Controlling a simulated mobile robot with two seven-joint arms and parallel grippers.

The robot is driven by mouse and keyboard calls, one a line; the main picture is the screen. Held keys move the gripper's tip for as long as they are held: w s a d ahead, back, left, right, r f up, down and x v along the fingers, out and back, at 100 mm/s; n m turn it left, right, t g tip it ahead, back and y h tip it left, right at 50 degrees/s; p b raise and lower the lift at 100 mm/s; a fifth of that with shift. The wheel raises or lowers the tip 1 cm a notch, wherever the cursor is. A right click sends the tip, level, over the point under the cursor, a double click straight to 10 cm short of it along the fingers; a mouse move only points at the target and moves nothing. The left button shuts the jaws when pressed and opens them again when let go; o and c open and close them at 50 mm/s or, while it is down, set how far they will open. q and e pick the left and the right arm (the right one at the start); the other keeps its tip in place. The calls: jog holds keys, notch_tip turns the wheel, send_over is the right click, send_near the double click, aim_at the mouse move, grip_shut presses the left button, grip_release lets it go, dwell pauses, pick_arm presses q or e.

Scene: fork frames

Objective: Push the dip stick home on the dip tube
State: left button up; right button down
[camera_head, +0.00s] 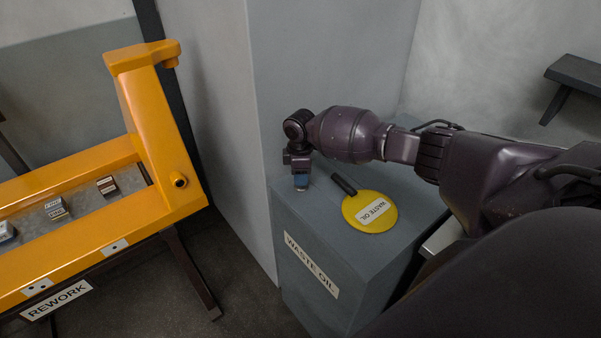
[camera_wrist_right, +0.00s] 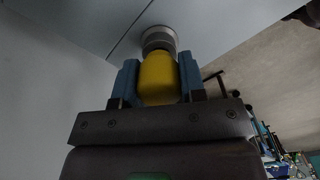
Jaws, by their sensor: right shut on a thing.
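My right gripper (camera_head: 301,182) points down at the top of the grey waste oil cabinet (camera_head: 300,222), near its back left corner. In the right wrist view its blue fingers (camera_wrist_right: 158,82) are shut on the yellow grip of the dip stick (camera_wrist_right: 158,76). Beyond the grip, in line with it, is a round grey metal collar, the dip tube (camera_wrist_right: 158,37), on the grey cabinet surface. The grip's end meets the collar closely; I cannot tell whether it is fully seated. In the head view the gripper hides the stick and tube. My left gripper is out of view.
A tall grey panel (camera_head: 320,60) rises behind. An orange REWORK frame (camera_head: 150,120) with small blocks stands at left.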

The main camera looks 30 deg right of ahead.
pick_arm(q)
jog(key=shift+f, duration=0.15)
pick_arm(e)
jog(key=shift+f, duration=0.3)
jog(key=c, duration=0.6)
grip_release()
notch_tip(320, 180, up, 3)
jog(key=shift+r, duration=0.1)
notch_tip(320, 180, up, 7)
jog(key=shift+f, duration=0.15)
jog(key=shift+r, duration=0.45)
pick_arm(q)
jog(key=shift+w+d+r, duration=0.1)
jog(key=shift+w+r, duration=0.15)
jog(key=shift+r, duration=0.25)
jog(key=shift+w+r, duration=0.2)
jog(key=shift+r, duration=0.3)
